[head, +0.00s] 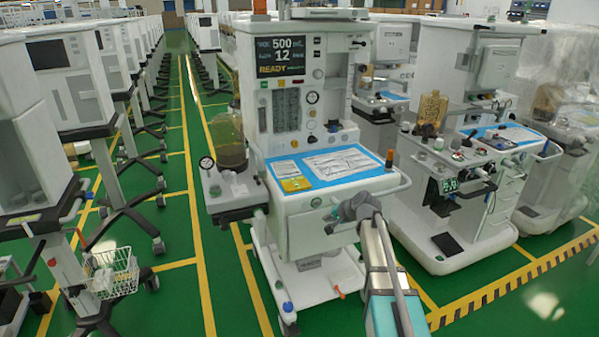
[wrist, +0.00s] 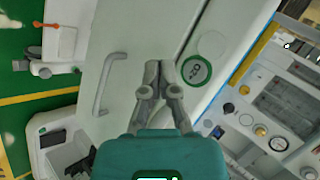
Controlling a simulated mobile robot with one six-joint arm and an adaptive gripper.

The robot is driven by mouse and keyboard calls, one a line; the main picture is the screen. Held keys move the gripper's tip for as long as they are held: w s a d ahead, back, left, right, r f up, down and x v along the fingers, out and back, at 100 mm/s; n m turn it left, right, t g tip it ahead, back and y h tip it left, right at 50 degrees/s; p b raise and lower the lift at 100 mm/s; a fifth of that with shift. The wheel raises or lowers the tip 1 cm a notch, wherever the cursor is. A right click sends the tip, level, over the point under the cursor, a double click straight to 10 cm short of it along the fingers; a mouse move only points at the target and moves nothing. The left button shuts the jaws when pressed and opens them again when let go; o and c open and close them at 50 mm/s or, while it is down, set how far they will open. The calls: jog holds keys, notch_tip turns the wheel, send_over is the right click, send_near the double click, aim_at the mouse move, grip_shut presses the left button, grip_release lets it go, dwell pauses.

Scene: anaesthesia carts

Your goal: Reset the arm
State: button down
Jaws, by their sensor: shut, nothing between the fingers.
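My gripper (head: 352,205) is in front of the middle anaesthesia cart (head: 296,222), by the front edge of its blue-covered work surface. In the wrist view my gripper (wrist: 158,66) has its two grey fingertips together, with nothing between them. The cart's white front panel (wrist: 130,45) with a grey handle (wrist: 108,85) lies beyond the fingers. I cannot tell whether the fingers touch the cart.
The cart's screen (head: 280,55) reads 500, 12 and READY. A second cart (head: 455,190) stands close on the right. Rows of white carts (head: 62,90) line the left. A wire basket (head: 110,272) is at lower left. Green floor with yellow lines (head: 195,170) is open between them.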

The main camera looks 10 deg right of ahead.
jog(key=s+a+f+n+g+h, duration=0.1)
jog(key=s+f+n+g+h, duration=0.15)
jog(key=s, duration=0.75)
jog(key=s+f+n+g+h, duration=0.2)
jog(key=s+n+g, duration=0.1)
jog(key=s, duration=0.6)
jog(key=s+a+f+n+g+h, duration=0.1)
jog(key=s+f+n+g+h, duration=0.1)
jog(key=s, duration=0.8)
notch_tip(320, 180, up, 17)
jog(key=p, duration=1.6)
jog(key=shift+w+d+p, duration=0.25)
jog(key=shift+w+p, duration=0.05)
jog(key=shift+w, duration=0.05)
jog(key=shift+y, duration=0.25)
